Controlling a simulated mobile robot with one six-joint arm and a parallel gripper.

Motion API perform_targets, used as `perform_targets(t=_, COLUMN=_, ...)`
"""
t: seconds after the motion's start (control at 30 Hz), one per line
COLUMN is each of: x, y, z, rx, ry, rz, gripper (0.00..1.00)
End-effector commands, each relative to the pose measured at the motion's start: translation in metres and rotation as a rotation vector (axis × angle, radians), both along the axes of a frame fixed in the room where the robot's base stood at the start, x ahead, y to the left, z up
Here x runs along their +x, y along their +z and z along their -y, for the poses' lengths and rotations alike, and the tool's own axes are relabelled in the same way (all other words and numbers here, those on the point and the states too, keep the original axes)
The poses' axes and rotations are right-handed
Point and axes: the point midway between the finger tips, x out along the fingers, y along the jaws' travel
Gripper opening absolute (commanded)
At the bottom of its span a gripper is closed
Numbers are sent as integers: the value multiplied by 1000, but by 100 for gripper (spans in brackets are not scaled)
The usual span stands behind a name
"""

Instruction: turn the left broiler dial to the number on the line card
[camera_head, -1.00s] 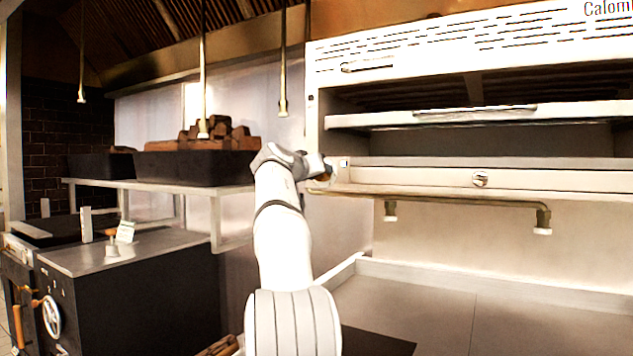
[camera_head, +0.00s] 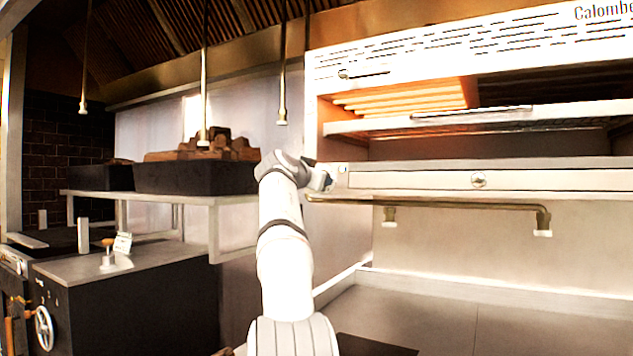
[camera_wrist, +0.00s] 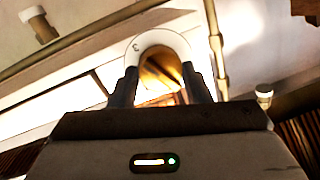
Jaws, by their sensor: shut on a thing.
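The salamander broiler (camera_head: 480,178) hangs on the wall at the right. My gripper (camera_head: 328,178) is at the left end of its front panel. In the wrist view my gripper (camera_wrist: 160,92) is shut on the left broiler dial (camera_wrist: 160,66), with one finger on each side. The dial has a brass-coloured middle and a pale ring, with one mark like a 3 at its upper left. Its pointer setting cannot be read. Behind the left front the broiler elements (camera_head: 400,98) glow orange. A small white card (camera_head: 123,243), likely the line card, stands on the left counter; its writing is too small to read.
A brass pipe (camera_head: 440,203) runs just under the broiler panel. A shelf (camera_head: 225,200) with a black bin (camera_head: 195,178) of brown blocks is left of my arm. Thin rods hang from the hood.

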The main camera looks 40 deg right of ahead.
Motion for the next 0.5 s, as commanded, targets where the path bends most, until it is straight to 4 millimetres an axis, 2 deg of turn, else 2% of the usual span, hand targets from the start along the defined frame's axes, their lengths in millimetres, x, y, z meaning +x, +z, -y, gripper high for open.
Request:
perform_targets(t=0.4, x=1, y=-2, z=1, rx=5, ry=0, rz=4, gripper=21)
perform_targets(t=0.43, x=1, y=-2, z=1, rx=5, ry=0, rz=4, gripper=45)
perform_targets(t=0.5, x=1, y=-2, z=1, rx=4, ry=0, rz=5, gripper=51)
